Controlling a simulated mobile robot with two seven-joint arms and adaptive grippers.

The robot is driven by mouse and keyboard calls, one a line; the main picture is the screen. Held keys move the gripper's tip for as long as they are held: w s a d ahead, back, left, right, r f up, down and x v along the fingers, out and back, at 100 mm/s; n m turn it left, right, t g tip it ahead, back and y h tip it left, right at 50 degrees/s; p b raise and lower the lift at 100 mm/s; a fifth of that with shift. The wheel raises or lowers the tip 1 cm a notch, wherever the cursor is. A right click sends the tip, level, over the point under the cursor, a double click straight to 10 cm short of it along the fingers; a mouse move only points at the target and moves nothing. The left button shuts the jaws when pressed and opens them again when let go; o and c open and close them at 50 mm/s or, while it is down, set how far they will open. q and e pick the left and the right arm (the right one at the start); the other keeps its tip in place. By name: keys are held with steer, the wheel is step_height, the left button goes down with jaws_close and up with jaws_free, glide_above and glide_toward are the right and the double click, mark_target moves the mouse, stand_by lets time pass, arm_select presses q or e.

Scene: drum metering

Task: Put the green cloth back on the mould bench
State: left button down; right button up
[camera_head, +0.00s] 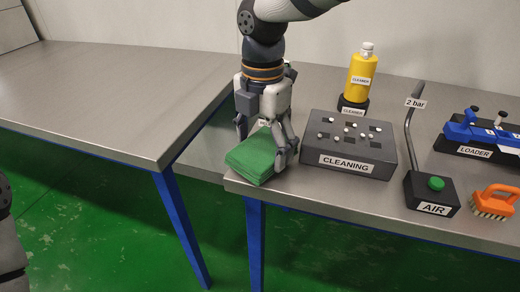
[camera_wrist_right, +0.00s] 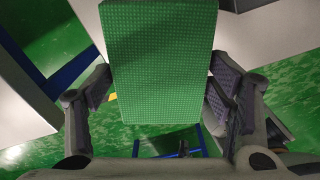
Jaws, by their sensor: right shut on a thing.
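The green cloth (camera_head: 250,157) is a folded, thick square pad at the front left corner of the right-hand steel bench (camera_head: 290,193). My right gripper (camera_head: 268,146) comes down from above and is shut on the cloth. In the right wrist view the cloth (camera_wrist_right: 160,60) fills the middle, with a finger at each side of it. I cannot tell whether its underside touches the bench or hangs just above it. My left gripper is not in view. No label in view names the mould bench.
A black CLEANING block (camera_head: 384,170) stands close right of my right gripper. Beyond are a yellow cleaner bottle (camera_head: 362,75), an AIR box (camera_head: 432,192), a blue LOADER (camera_head: 480,135) and an orange brush (camera_head: 496,200). The left bench (camera_head: 110,90) is bare; a gap separates the benches.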

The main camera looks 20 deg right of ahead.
mark_target(262, 148)
step_height(262, 148, down, 2)
steer(key=shift+f, duration=0.1)
steer(key=shift+r, duration=0.25)
steer(key=shift+c, duration=0.6)
steer(key=shift+f, duration=0.15)
steer(key=o, duration=1.2)
step_height(262, 148, up, 12)
steer(key=shift+r, duration=0.2)
